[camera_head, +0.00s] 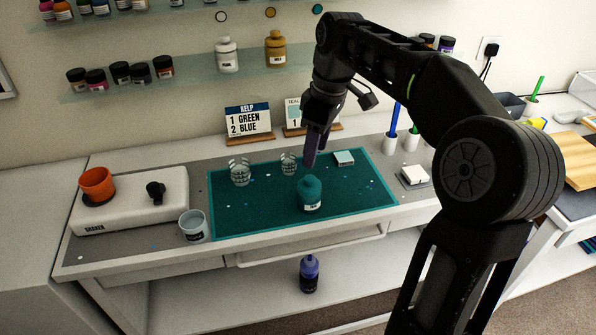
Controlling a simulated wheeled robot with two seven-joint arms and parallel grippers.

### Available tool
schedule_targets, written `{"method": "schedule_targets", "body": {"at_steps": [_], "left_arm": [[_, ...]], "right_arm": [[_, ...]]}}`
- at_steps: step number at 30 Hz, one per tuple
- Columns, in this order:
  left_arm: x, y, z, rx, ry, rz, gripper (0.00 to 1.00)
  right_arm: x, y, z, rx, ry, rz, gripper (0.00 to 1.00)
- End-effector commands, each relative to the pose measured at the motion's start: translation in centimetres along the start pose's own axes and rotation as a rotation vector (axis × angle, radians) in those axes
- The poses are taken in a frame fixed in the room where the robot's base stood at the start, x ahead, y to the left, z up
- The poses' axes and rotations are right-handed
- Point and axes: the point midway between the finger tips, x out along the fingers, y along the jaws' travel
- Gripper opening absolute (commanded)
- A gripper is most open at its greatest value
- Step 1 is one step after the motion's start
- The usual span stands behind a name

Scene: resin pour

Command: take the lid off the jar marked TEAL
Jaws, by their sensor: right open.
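A teal jar (310,201) stands upright on the teal mat (262,222), right of its middle. A teal lid (311,184) sits on top of the jar. My right gripper (310,161) hangs above and slightly behind the lid in the picture, pointing down, apart from it. Its fingers overlap in this view; it is open, with nothing seen between them. My left gripper is not in view.
Two clear cups (240,172) (289,164) and a small white block (344,158) are on the mat. A grey cup (193,226) stands at its left edge. A white shaker (128,203) with an orange cup (97,183) is further left. Signs (248,120) stand behind.

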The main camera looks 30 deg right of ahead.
Motion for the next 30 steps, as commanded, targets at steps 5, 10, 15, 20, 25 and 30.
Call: {"method": "schedule_targets", "body": {"at_steps": [5,10,15,20,25,30], "left_arm": [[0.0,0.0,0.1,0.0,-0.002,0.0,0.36],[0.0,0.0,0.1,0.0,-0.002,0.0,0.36],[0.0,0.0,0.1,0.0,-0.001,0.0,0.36],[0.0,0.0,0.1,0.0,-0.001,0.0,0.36],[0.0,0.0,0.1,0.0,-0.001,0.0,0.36],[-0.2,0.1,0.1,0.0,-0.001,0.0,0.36]], "right_arm": [[0.0,0.0,0.0,0.0,0.0,0.0,0.49],[0.4,0.0,0.0,0.0,-0.001,-0.001,0.49],[2.1,0.0,0.0,0.0,-0.002,-0.002,0.49],[2.7,0.0,0.0,0.0,0.0,0.0,0.49],[2.6,0.0,0.0,0.0,0.0,0.0,0.49],[3.6,0.0,0.0,0.0,-0.003,-0.003,0.49]]}}
